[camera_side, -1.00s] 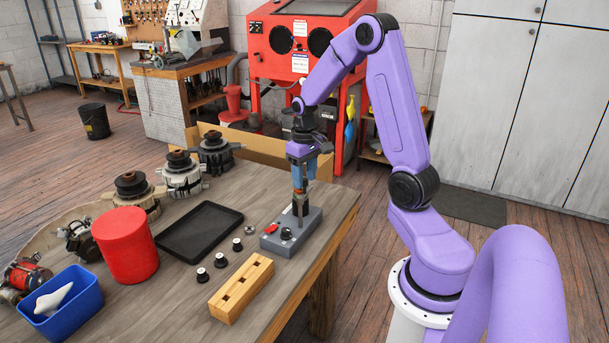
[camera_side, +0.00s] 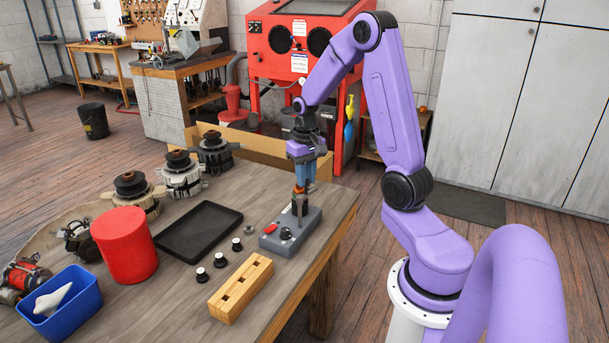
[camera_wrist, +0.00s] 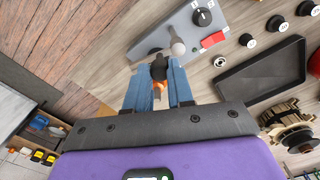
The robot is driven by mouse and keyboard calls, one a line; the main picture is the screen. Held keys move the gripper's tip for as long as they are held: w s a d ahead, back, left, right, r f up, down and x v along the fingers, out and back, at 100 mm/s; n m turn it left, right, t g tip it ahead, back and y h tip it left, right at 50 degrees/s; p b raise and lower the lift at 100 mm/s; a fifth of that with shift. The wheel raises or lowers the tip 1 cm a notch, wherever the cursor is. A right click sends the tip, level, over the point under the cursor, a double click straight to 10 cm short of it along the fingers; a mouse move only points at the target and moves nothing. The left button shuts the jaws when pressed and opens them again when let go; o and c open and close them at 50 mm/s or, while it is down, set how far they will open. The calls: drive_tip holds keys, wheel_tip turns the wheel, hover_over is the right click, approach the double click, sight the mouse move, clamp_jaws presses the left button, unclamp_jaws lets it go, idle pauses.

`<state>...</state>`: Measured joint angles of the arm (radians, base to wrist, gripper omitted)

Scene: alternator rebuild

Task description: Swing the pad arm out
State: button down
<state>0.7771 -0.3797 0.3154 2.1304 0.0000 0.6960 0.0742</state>
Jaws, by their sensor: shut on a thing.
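A grey fixture box (camera_side: 291,236) stands on the bench near its right edge, with a dark knob (camera_wrist: 203,18) and a red switch (camera_wrist: 213,39) on top. An upright dark post or arm (camera_side: 300,208) rises from its far end. In the wrist view a pale grey round-ended piece (camera_wrist: 178,47) stands beside a black and orange part (camera_wrist: 158,72). My gripper (camera_side: 300,187) points down over the fixture, its blue fingers shut on that black and orange part, seemingly the pad arm. The fingers partly hide it, and its joint to the box is unclear.
A wooden block with square holes (camera_side: 241,288), several small black knobs (camera_side: 220,260) and a black tray (camera_side: 199,231) lie left of the fixture. A red canister (camera_side: 124,244), a blue bin (camera_side: 60,304) and alternators (camera_side: 134,192) stand farther left. The bench's right edge is close.

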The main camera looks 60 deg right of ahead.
drive_tip(key=m, duration=0.3)
drive_tip(key=shift+s+a+m, duration=0.15)
drive_tip(key=shift+s+m, duration=0.25)
drive_tip(key=shift+s+a+m, duration=0.15)
drive_tip(key=shift+m, duration=0.85)
drive_tip(key=shift+s+a+m, duration=0.15)
drive_tip(key=shift+m, duration=0.85)
drive_tip(key=c, duration=1)
unclamp_jaws()
wheel_tip(320, 180, up, 18)
drive_tip(key=shift+f, duration=0.25)
drive_tip(key=shift+a, duration=0.1)
